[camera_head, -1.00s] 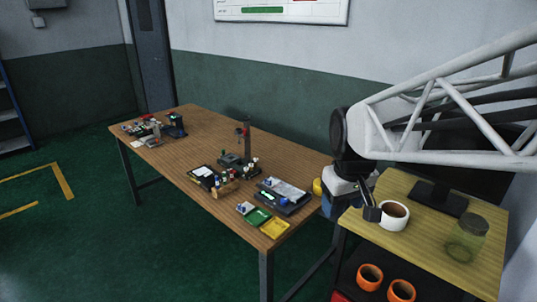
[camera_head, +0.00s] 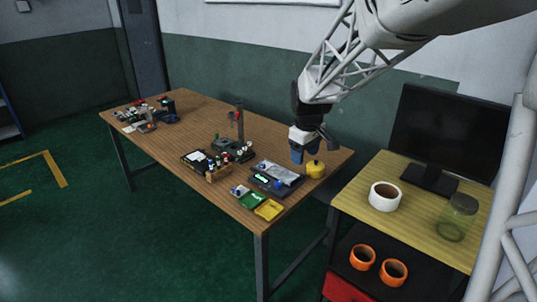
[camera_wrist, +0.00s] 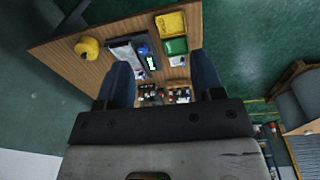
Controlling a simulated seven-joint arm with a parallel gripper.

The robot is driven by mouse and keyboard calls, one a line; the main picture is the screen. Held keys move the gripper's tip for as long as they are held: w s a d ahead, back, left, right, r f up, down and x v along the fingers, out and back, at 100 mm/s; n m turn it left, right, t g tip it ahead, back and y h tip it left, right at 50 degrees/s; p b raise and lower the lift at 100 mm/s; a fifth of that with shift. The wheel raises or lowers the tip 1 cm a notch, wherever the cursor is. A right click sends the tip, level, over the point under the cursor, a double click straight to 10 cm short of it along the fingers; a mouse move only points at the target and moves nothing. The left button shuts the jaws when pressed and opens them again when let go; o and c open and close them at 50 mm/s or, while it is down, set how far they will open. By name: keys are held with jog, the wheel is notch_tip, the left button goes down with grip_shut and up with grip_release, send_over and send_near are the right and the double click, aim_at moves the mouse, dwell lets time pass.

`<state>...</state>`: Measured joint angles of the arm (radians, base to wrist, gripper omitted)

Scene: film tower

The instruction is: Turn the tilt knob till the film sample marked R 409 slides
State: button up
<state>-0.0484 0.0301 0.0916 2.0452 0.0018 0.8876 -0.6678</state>
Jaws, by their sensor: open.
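A dark tilt device (camera_head: 262,184) with a pale grey film sheet (camera_head: 281,172) on top lies near the right end of the wooden bench. A blue knob (camera_head: 279,185) sits on its front side, beside a small lit green display (camera_head: 262,179). The device (camera_wrist: 126,52), knob (camera_wrist: 143,50) and display (camera_wrist: 152,62) also show in the wrist view. No R 409 marking is readable. My gripper (camera_head: 305,152) hangs above the bench's right end, over and behind the device, apart from it. In the wrist view my gripper (camera_wrist: 163,78) is open, with nothing between its blue fingers.
A yellow round object (camera_head: 315,169) stands right of the device. Green (camera_head: 251,200) and yellow (camera_head: 269,209) trays lie in front. A post stand (camera_head: 239,130) and several small items crowd the bench's middle. A side table holds a white cup (camera_head: 385,196), jar (camera_head: 459,218) and monitor (camera_head: 447,140).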

jog(key=w+a+f+n, duration=0.3)
jog(key=w+f, duration=0.7)
jog(key=w, duration=0.4)
jog(key=n+g, duration=0.1)
jog(key=n, duration=0.2)
send_over(278, 183)
jog(key=f, duration=1)
jog(key=shift+w+d+f, duration=0.1)
jog(key=shift+w+f, duration=0.1)
jog(key=shift+f, duration=0.15)
jog(key=shift+f, duration=0.1)
jog(key=shift+f, duration=3.8)
jog(key=c, duration=0.9)
